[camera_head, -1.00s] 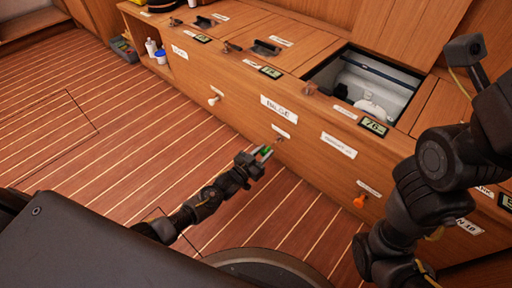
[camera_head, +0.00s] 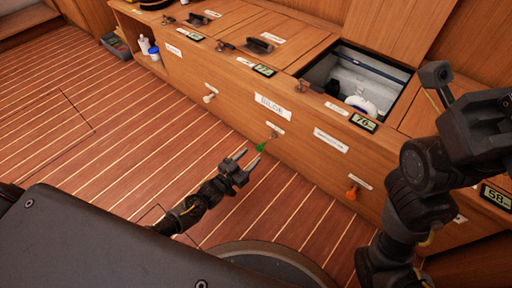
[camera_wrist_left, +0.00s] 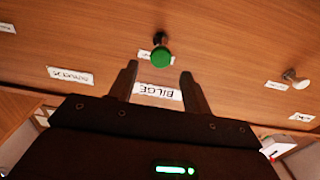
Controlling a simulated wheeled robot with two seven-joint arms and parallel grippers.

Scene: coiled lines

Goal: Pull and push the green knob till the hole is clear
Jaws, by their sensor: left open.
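The green knob (camera_head: 260,148) sticks out on a short stem from the wooden cabinet front, below the white BILGE label (camera_head: 272,106). It also shows in the left wrist view (camera_wrist_left: 161,57), ahead of my fingers and between their lines. My left gripper (camera_head: 250,158) is open and empty, just short of the knob; its two fingers show apart in the wrist view (camera_wrist_left: 159,70). An open well (camera_head: 401,93) in the counter top holds a white part and a dark part. I cannot make out a hole in it. My right gripper's fingers are out of view.
An orange knob (camera_head: 352,192) sits on the front to the right, a white knob (camera_head: 210,97) to the left. A display (camera_head: 363,122) beside the well reads about 76. My right arm stands at the right. The plank floor (camera_head: 110,150) at left is clear.

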